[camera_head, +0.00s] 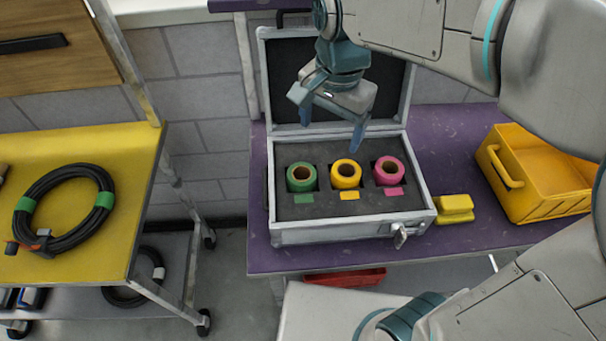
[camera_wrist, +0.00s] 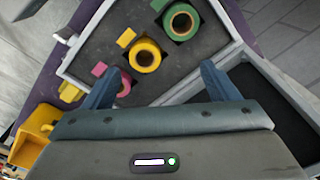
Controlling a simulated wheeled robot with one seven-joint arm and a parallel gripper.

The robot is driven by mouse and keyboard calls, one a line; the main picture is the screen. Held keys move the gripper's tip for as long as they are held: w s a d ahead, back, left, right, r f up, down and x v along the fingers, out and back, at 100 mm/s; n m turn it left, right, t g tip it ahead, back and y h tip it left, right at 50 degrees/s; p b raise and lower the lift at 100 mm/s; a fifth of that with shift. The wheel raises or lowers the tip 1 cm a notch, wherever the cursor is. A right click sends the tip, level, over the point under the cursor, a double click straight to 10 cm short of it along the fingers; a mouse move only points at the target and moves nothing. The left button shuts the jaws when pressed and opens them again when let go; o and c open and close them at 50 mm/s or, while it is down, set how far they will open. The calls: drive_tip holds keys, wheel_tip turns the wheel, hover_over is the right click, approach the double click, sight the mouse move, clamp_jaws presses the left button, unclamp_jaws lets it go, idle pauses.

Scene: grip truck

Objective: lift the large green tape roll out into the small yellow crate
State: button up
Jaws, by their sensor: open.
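The green tape roll (camera_head: 301,177) sits upright in the left slot of the foam inside the open metal case (camera_head: 290,237). It also shows in the wrist view (camera_wrist: 182,20) near the top. My gripper (camera_head: 332,128) is open and empty, above the back of the case in front of its raised lid. In the wrist view, its two fingers (camera_wrist: 160,84) point toward the case, and the green roll is beyond them. The yellow crate (camera_head: 548,207) stands on the purple table to the right of the case, partly cut off by my arm.
A yellow roll (camera_head: 346,174) and a pink roll (camera_head: 389,171) sit in the other slots, with coloured tags before them. A small yellow block (camera_head: 455,208) lies between case and crate. The open lid (camera_head: 392,95) rises behind. A yellow cart with a cable coil (camera_head: 63,210) stands left.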

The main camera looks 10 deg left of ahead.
drive_tip(key=m, duration=0.1)
hover_over(299, 172)
drive_tip(key=s+d, duration=0.1)
drive_tip(key=s, duration=0.1)
drive_tip(key=f, duration=1.4)
drive_tip(key=shift+s+a+f, duration=0.2)
drive_tip(key=shift+f, duration=0.15)
drive_tip(key=shift+c, duration=0.3)
drive_tip(key=c, duration=1.1)
